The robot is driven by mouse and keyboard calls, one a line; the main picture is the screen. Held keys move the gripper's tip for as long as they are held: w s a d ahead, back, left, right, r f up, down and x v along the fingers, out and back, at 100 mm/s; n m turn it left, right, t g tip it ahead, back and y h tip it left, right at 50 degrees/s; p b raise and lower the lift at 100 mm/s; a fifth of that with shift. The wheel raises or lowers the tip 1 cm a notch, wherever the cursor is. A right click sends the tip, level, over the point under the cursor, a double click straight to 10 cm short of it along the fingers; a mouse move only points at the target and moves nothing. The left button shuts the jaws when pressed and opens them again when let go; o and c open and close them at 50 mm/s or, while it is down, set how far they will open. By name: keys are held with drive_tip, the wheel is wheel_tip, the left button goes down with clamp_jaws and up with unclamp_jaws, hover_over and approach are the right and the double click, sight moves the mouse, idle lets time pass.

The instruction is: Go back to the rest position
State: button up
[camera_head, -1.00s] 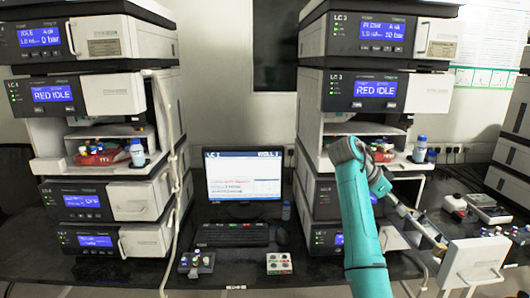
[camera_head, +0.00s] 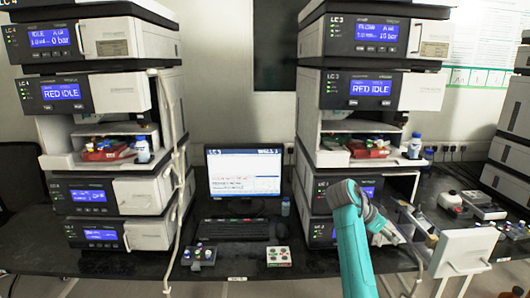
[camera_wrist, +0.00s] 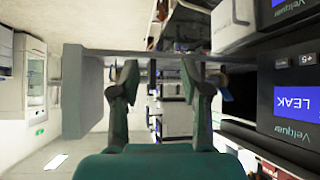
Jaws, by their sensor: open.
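My gripper (camera_head: 393,236) is low in front of the right instrument stack (camera_head: 352,190), beside the pulled-out tray with a white front panel (camera_head: 462,252). In the head view its fingers are small and hard to make out. In the wrist view my gripper (camera_wrist: 160,78) shows two dark green fingers set well apart. Nothing is visibly gripped between them. A flat grey panel (camera_wrist: 75,95) with a bar running right from it lies beyond the fingertips. I cannot tell whether the fingers touch the bar.
The left stack (camera_head: 125,92) stands across the bench. The monitor (camera_head: 243,172), keyboard (camera_head: 233,229) and two small vial blocks (camera_head: 278,257) are between the stacks. A blue-capped bottle (camera_head: 415,147) stands on the right stack's shelf. The pulled-out tray juts into the space at right.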

drive_tip(key=s+a+f+n+t, duration=0.2)
drive_tip(key=s+f+n, duration=0.1)
drive_tip(key=f, duration=1.1)
drive_tip(key=s+a+f+n+t+y, duration=0.2)
drive_tip(key=s+a+f+n+t, duration=0.15)
drive_tip(key=s+f, duration=0.75)
drive_tip(key=s+a+f+n+t+y, duration=0.2)
drive_tip(key=s+a+f+n+y, duration=0.15)
drive_tip(key=s+f, duration=0.65)
drive_tip(key=s+a+r+n+t+y, duration=0.1)
drive_tip(key=s+a+n, duration=0.15)
drive_tip(key=s, duration=0.85)
drive_tip(key=s+a+r+n+t+y, duration=0.15)
drive_tip(key=s+a, duration=0.25)
drive_tip(key=s, duration=0.8)
drive_tip(key=s+a+r+n+t+y, duration=0.1)
drive_tip(key=s+a+r+t, duration=0.1)
drive_tip(key=s+r, duration=1.3)
wheel_tip(320, 180, up, 3)
drive_tip(key=shift+s+t, duration=0.2)
drive_tip(key=shift+t, duration=0.2)
